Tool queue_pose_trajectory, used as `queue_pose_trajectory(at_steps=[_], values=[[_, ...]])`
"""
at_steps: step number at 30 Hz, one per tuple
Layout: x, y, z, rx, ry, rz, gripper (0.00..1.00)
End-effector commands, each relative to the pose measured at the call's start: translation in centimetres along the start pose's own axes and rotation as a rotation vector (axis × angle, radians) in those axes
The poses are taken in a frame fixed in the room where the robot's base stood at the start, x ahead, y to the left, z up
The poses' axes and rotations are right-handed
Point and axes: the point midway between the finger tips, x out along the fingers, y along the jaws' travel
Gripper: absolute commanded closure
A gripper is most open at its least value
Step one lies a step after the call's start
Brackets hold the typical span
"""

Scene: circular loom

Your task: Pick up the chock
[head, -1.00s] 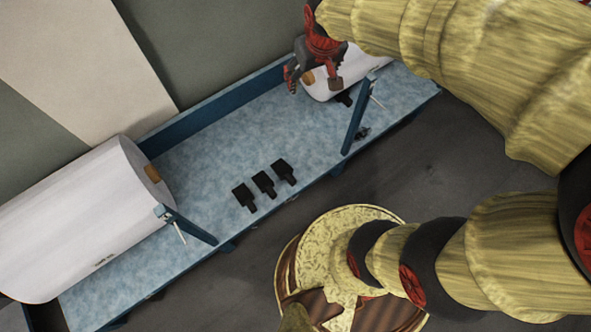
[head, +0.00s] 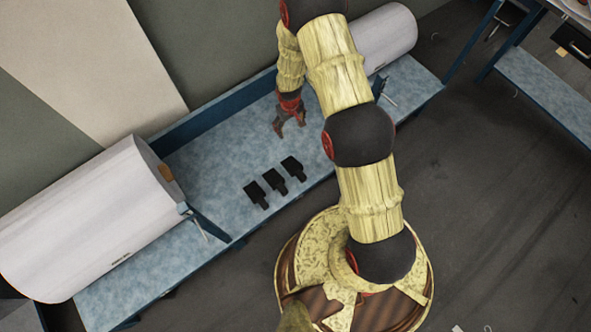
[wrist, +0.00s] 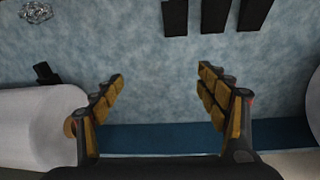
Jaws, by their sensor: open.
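Three black blocks, each with a narrower stub at one end, lie in a row on the blue shelf (head: 225,150). In the head view they are the left block (head: 256,194), middle block (head: 275,182) and right block (head: 293,168). Their ends also show at the top of the wrist view (wrist: 215,15). A small dark piece (wrist: 45,72) sits beside a white roll in the wrist view. I cannot tell which of these is the chock. My gripper (head: 290,129) is open and empty above the shelf, behind the row; nothing lies between its fingers (wrist: 162,74).
A large white roll (head: 90,220) lies at the left end of the shelf and a smaller one (head: 385,38) at the right end. Blue uprights (head: 207,222) stand beside the rolls. A metal part (wrist: 35,12) lies on the shelf. Another blue bench (head: 550,95) stands right.

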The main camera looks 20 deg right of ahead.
Motion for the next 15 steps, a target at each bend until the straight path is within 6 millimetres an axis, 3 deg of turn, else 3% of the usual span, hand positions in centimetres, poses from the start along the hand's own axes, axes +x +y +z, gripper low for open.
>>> queue_pose_trajectory(at_steps=[1, 6, 10, 15], values=[[2.9, -0.6, 1.2, -0.009, -0.022, -0.010, 0.26], [10.8, -2.3, 4.5, -0.039, -0.056, -0.038, 0.26], [15.1, -3.4, 6.9, -0.054, -0.075, -0.055, 0.26], [17.9, -4.2, 8.7, -0.065, -0.085, -0.068, 0.26]])
